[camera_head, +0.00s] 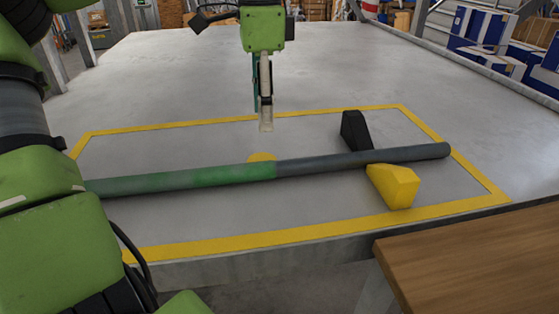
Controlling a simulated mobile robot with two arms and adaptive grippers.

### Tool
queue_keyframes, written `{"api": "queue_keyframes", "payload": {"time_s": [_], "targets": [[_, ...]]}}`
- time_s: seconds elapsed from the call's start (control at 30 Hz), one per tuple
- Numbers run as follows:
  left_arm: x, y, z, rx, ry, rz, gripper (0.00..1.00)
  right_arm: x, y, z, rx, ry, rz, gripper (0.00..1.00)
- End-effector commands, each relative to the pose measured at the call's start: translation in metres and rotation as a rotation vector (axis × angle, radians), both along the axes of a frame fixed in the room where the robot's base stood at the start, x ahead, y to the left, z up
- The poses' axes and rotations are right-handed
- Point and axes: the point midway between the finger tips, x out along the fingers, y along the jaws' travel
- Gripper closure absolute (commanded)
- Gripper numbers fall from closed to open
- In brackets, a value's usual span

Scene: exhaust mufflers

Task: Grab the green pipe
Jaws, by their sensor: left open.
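A long pipe lies across the grey table inside a yellow taped outline. Its left part is the green pipe (225,174), and its right part is dark grey (345,159). The green pipe's left end is hidden behind my arm. My left gripper (265,124) is above and behind the pipe, near where green meets grey, pointing down. It is seen from the side and is open, with nothing between its fingers and clear of the pipe. My right gripper is out of view.
A black wedge (355,131) and a yellow wedge (393,187) flank the grey part. A yellow piece (262,157) shows behind the pipe's middle. A wooden surface (475,258) is at front right. The table (200,75) is clear behind the tape.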

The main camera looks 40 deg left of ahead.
Motion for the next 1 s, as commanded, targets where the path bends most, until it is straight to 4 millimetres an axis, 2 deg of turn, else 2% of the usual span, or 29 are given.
{"api": "queue_keyframes", "payload": {"time_s": [0.03, 0.13, 0.3, 0.47, 0.7, 0.83, 1.0], "targets": [[0.000, 0.000, -0.005, -0.001, 0.002, 0.000, 0.54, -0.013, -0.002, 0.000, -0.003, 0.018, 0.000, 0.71], [-0.001, 0.001, -0.021, -0.001, 0.006, 0.000, 0.54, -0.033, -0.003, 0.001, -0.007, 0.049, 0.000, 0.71], [-0.001, 0.000, -0.055, -0.002, 0.005, 0.000, 0.54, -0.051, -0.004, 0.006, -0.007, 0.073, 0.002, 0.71], [0.000, 0.001, -0.077, 0.000, 0.004, 0.001, 0.54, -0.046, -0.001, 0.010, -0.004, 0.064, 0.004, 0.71], [0.002, 0.001, -0.094, 0.001, 0.006, 0.001, 0.54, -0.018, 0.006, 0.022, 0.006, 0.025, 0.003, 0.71], [0.006, 0.001, -0.113, 0.001, 0.008, 0.001, 0.54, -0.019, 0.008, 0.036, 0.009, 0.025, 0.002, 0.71], [0.007, 0.001, -0.134, 0.000, 0.002, 0.001, 0.54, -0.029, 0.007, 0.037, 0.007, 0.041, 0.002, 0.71]]}}
